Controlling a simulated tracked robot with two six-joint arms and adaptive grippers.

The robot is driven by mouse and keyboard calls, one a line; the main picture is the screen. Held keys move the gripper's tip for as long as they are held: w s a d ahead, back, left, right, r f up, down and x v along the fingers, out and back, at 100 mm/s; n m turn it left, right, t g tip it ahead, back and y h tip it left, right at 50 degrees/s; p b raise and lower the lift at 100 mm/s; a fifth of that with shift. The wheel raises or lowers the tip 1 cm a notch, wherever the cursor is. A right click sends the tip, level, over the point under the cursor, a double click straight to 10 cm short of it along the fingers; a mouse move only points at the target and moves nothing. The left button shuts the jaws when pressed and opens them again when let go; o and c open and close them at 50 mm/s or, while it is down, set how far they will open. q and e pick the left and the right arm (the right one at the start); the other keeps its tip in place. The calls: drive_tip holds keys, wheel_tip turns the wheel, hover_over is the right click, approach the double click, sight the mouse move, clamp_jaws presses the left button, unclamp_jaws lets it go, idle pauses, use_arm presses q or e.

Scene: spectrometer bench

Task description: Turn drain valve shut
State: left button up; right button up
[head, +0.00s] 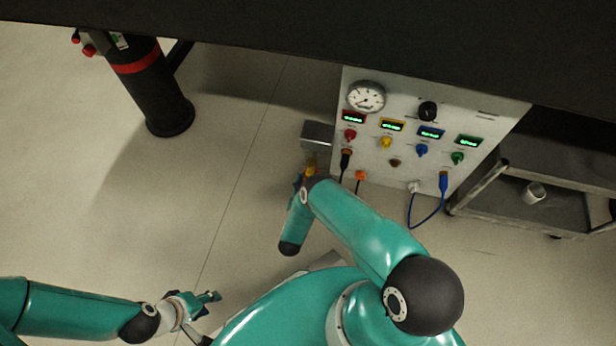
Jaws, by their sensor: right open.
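A small yellow-orange fitting (311,171), which may be the drain valve, sits below a grey box (318,134) at the panel's left side. My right gripper (298,181) is at this fitting, mostly hidden by my own teal wrist. It is open, and I cannot tell whether it touches the fitting. My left gripper (208,298) is low on the left over the bare floor, far from the panel. It appears empty, and its finger gap is not clear.
The white panel (390,163) carries a gauge (366,97), coloured knobs, displays and plugged cables, including a blue one (443,185). A trolley (520,205) with a white cup (534,193) stands right. A black post (155,90) stands left. A dark bench top (300,30) overhangs.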

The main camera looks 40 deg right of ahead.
drive_tip(key=v, duration=0.5)
drive_tip(key=shift+s+a, duration=0.15)
